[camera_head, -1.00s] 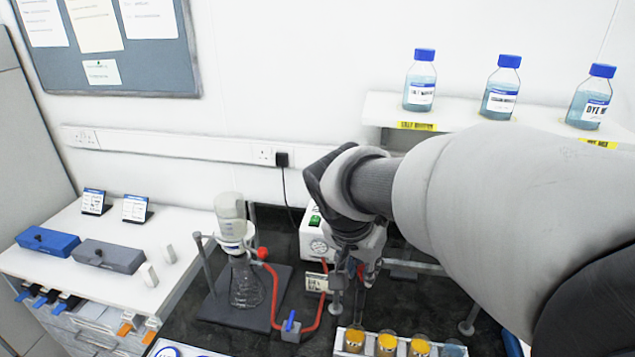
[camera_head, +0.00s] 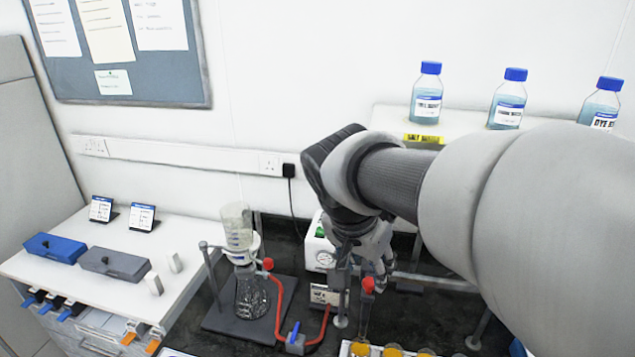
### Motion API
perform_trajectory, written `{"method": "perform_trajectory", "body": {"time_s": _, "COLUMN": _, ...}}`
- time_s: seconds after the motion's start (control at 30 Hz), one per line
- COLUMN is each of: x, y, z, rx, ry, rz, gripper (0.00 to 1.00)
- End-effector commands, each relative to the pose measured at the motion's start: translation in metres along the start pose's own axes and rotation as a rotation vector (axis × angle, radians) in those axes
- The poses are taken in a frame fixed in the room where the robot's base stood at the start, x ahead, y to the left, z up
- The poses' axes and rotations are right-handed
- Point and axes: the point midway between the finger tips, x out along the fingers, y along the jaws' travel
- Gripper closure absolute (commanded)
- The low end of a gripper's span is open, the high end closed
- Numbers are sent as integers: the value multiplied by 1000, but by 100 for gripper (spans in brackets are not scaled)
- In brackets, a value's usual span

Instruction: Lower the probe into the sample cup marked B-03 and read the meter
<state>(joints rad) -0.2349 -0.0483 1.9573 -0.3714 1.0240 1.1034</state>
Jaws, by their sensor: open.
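My gripper (camera_head: 377,272) hangs below the end of my arm, over the dark bench, and is open. Its fingers are small and partly hidden by the wrist. A red-topped thin upright piece (camera_head: 367,284) shows just below the fingers; I cannot tell whether it is the probe or whether the fingers touch it. The sample cups with orange contents (camera_head: 393,351) stand in a row at the bottom edge, cut off. No B-03 mark can be read. A small pale box (camera_head: 322,294) behind them may be the meter; its face is unreadable.
Left of my gripper stand a flask (camera_head: 251,296) with a funnel, red tubing (camera_head: 278,308) and a blue-handled valve (camera_head: 294,332). A white box with a gauge (camera_head: 323,257) is behind. Blue-capped bottles (camera_head: 426,93) stand on a shelf at upper right.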

Motion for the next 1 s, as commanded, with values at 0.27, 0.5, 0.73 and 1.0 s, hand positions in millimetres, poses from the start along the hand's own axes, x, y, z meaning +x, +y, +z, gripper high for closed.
{"method": "perform_trajectory", "body": {"time_s": 0.27, "x": -56, "y": -1, "z": 0, "rx": -1, "ry": 2, "rz": -4, "gripper": 57}}
{"method": "perform_trajectory", "body": {"time_s": 0.5, "x": -75, "y": 0, "z": 0, "rx": -1, "ry": 0, "rz": -1, "gripper": 57}}
{"method": "perform_trajectory", "body": {"time_s": 0.73, "x": -75, "y": 0, "z": 0, "rx": 0, "ry": 0, "rz": -1, "gripper": 57}}
{"method": "perform_trajectory", "body": {"time_s": 1.0, "x": -72, "y": 38, "z": 20, "rx": -121, "ry": -29, "rz": -47, "gripper": 57}}
